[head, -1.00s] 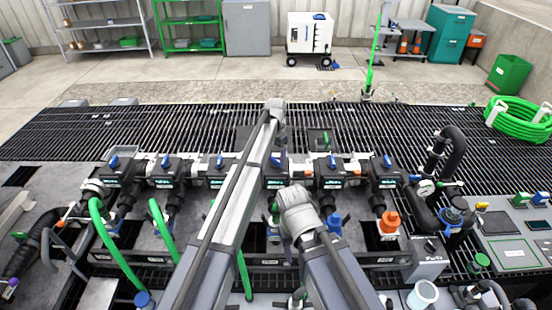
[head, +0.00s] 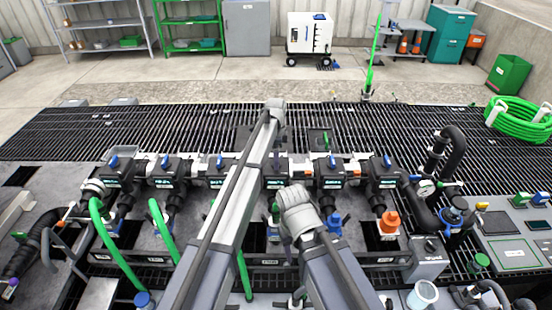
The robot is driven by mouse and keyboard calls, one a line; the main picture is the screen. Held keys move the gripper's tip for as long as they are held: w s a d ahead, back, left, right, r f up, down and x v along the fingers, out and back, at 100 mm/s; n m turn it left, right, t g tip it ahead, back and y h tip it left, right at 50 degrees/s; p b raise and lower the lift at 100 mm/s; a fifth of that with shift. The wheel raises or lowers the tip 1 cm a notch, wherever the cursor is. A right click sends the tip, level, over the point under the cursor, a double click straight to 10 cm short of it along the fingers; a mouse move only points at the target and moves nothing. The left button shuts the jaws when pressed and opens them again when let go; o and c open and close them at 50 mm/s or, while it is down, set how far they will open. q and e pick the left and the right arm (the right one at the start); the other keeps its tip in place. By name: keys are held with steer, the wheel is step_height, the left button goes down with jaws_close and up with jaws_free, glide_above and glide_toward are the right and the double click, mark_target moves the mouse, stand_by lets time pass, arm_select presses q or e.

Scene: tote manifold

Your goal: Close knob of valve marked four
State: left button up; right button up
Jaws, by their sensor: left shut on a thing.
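A row of several black valves with blue knobs runs across the manifold. One valve body (head: 276,183), just right of the row's middle, stands below my left gripper (head: 277,158). The gripper points down at the top of this valve and is shut on its knob, which the fingers and arm largely hide. The valve's label is too small to read. Neighbouring blue knobs show at the left (head: 220,161) and right (head: 332,161). My right arm's links rise from the bottom centre; its gripper is not visible.
Green hoses (head: 112,250) hang at the front left. An orange cap (head: 390,222) and a blue cap (head: 334,224) sit on outlets at the front right. A black bent pipe (head: 452,145) stands at the right end.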

arm_select(q)
steer(key=shift+m, duration=0.4)
steer(key=o, duration=1.3)
step_height(320, 180, up, 8)
steer(key=p, duration=0.8)
steer(key=shift+f, duration=0.15)
